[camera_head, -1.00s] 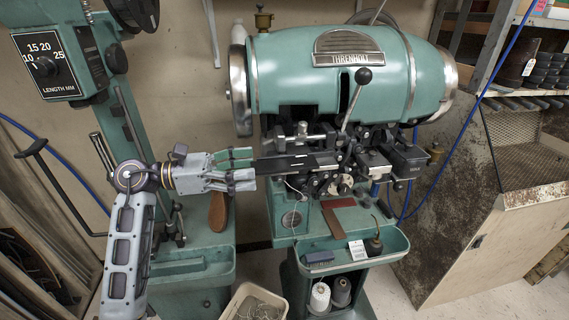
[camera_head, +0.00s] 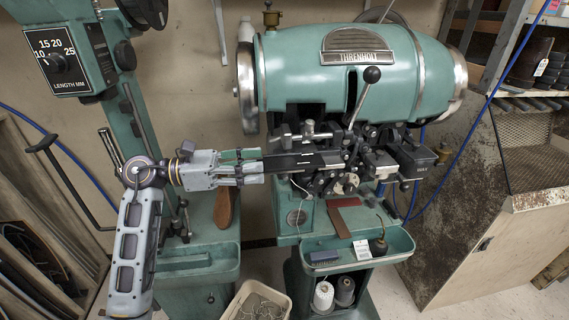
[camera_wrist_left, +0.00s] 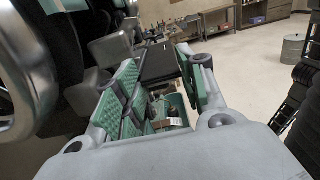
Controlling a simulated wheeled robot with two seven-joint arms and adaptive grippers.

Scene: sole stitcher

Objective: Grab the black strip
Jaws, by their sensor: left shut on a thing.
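The black strip (camera_head: 287,163) lies flat at the front left of the stitching machine's mechanism, its left end toward my left gripper. My left gripper (camera_head: 263,166) comes in from the left with green-padded fingers and is shut on the strip's left end. In the left wrist view the strip (camera_wrist_left: 160,63) shows as a dark flat piece between the green fingers (camera_wrist_left: 157,80). The strip's far end runs among the machine's metal parts, where I cannot see it fully. My right gripper is not in view.
The green stitching machine (camera_head: 345,75) stands over the strip, with levers and clamps close on the right. A green tray (camera_head: 395,243) with a small oiler (camera_head: 378,246) sits below. A bin (camera_head: 257,300) stands on the floor. A rusty metal cabinet (camera_head: 470,215) is at the right.

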